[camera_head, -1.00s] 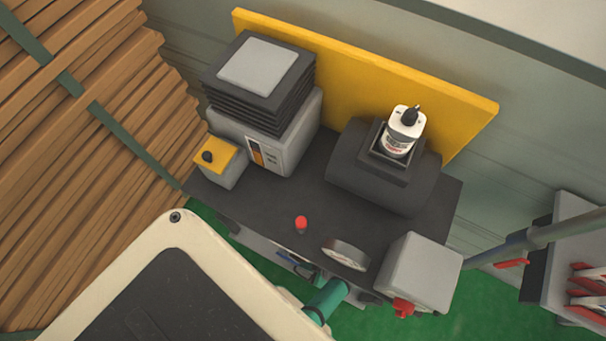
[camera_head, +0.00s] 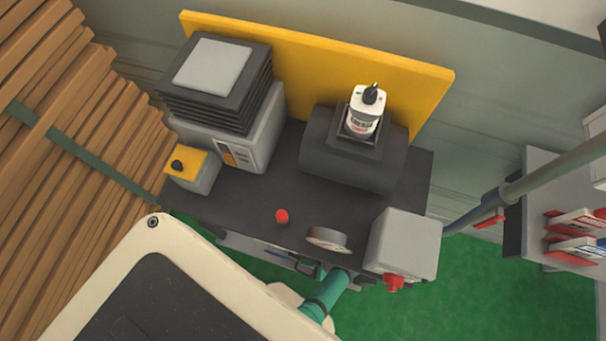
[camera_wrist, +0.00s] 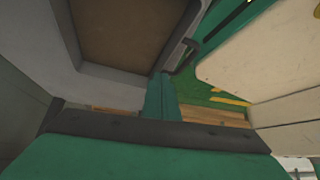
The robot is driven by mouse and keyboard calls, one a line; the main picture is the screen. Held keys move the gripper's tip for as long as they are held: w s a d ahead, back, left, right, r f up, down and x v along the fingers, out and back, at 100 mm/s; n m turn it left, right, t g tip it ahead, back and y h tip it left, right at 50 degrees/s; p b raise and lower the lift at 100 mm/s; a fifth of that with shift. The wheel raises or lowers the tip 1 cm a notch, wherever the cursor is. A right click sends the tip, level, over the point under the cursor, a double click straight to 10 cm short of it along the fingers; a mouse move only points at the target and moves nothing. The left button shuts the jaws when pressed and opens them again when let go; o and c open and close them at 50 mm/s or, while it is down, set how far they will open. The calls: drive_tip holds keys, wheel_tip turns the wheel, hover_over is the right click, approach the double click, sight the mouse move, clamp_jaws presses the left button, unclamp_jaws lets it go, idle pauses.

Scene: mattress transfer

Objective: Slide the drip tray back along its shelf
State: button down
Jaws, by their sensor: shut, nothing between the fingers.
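I cannot pick out the drip tray for certain. In the wrist view a grey, box-like frame with a brown inner face (camera_wrist: 122,30) fills the upper left; I cannot tell whether it is the tray. My gripper (camera_wrist: 162,98) is shut and empty in the wrist view, its teal fingers together below this frame's lower right corner. I cannot tell whether they touch it. In the head view a machine with a dark top (camera_head: 245,205) stands against a yellow back panel (camera_head: 300,68). The space under its top is mostly hidden.
A white bottle (camera_head: 366,112) stands in a dark holder on the machine's black cylinder (camera_head: 345,165). A grey box with a red knob (camera_head: 405,243) sits at its right end. Stacked wooden slats (camera_head: 85,130) lie left. A shelf unit (camera_head: 545,180) stands right, with green floor (camera_head: 470,290) between.

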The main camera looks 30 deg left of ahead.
drive_tip(key=shift+w+a+r, duration=0.1)
drive_tip(key=shift+w+r, duration=0.05)
drive_tip(key=shift+w, duration=0.05)
drive_tip(key=shift+r, duration=0.1)
